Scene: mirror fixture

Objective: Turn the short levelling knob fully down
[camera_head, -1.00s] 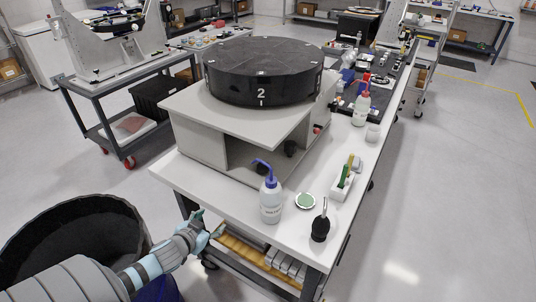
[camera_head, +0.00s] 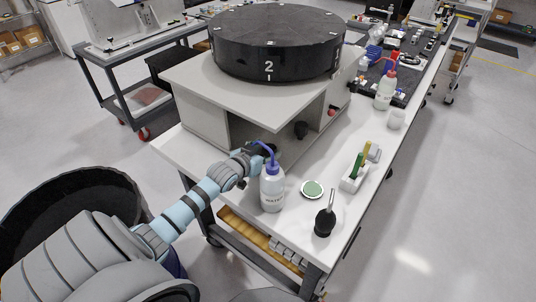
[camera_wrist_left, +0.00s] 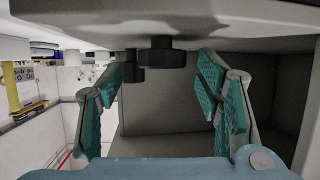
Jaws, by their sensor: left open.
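The mirror fixture is a pale grey stand (camera_head: 205,125) with a round black disc (camera_head: 275,50) marked 2 on top. Under its top plate, in the left wrist view, two dark knobs hang: a nearer wide one (camera_wrist_left: 160,55) and another (camera_wrist_left: 131,70) farther back on the left. I cannot tell for sure which is the short one. A dark knob (camera_head: 301,130) also shows under the plate in the head view. My left gripper (camera_head: 262,153) is at the stand's open front, partly behind the wash bottle. Its teal fingers (camera_wrist_left: 160,85) are open, below and either side of the nearer knob, holding nothing.
The wash bottle (camera_head: 272,188) stands close beside my left gripper. A green-topped round dish (camera_head: 312,188), a black blower (camera_head: 325,220) and a white holder with brushes (camera_head: 354,178) stand to the right. A dark bin (camera_head: 75,215) is at the left.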

